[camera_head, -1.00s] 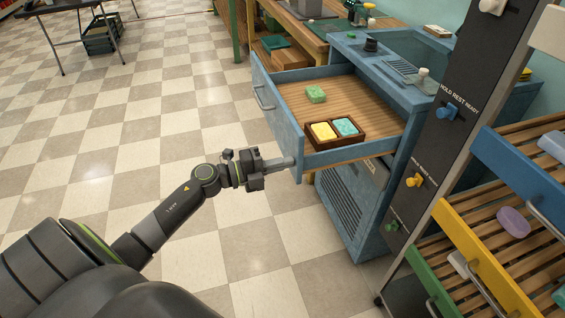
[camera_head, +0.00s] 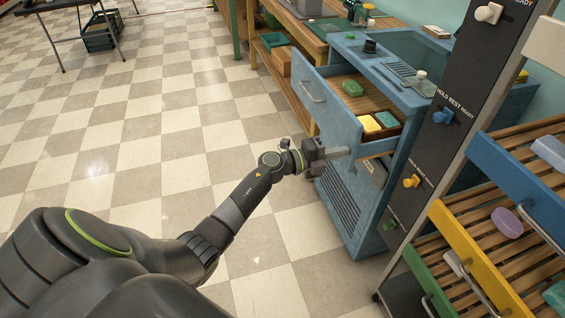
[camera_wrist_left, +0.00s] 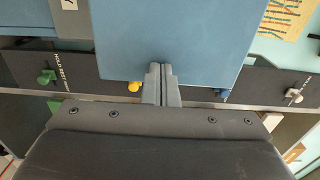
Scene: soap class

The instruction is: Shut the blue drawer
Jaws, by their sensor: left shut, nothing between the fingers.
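The blue drawer (camera_head: 328,108) of the blue cabinet (camera_head: 345,205) stands partly open, with a grey handle on its front. Inside it are a green soap (camera_head: 352,88), a yellow soap (camera_head: 370,121) and a turquoise soap (camera_head: 387,119), the last two in a dark tray. My left gripper (camera_head: 342,152) is shut and empty, its tips at the lower right corner of the drawer front. In the left wrist view its closed fingers (camera_wrist_left: 160,70) meet the lower edge of a blue panel (camera_wrist_left: 180,35); contact is hard to tell. My right gripper is out of view.
A dark post with coloured knobs (camera_head: 443,117) stands right of the cabinet. Beside it a slatted rack has blue, yellow (camera_head: 465,255) and green fronts. A wooden bench (camera_head: 285,52) is behind at the left.

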